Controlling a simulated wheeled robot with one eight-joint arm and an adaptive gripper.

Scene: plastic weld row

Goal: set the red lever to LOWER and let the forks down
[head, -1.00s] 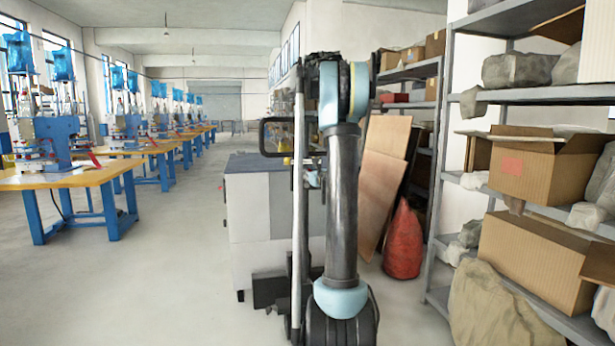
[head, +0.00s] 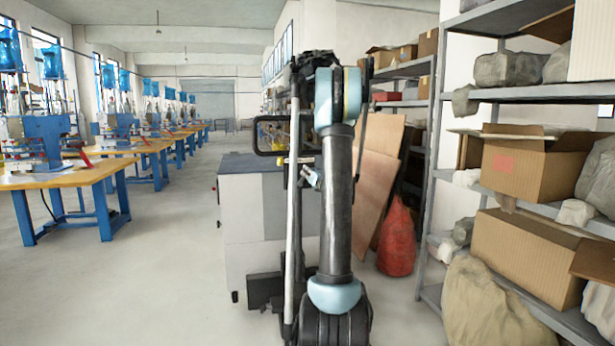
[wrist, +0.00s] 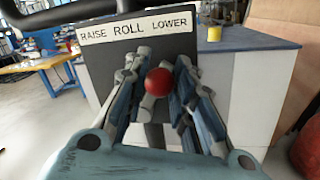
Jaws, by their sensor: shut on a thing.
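The red lever's round knob (wrist: 158,82) sits in the middle of the wrist view, below the sign plate (wrist: 138,25) reading RAISE, ROLL, LOWER. From here the knob appears under the left part of the word LOWER; its exact setting is hard to tell. My gripper (wrist: 156,88) is shut on the knob, one finger on each side. In the head view my arm hides most of the lever area. A black loop handle (head: 256,137) and a pale upright pole (head: 293,210) show left of my arm. I cannot make out the forks.
A grey cabinet (head: 240,215) stands just behind the handle. Shelves with boxes (head: 515,165) line the right side, near a red sack (head: 397,238) and leaning boards (head: 372,185). Work tables (head: 55,182) stand at the left. The aisle floor between is clear.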

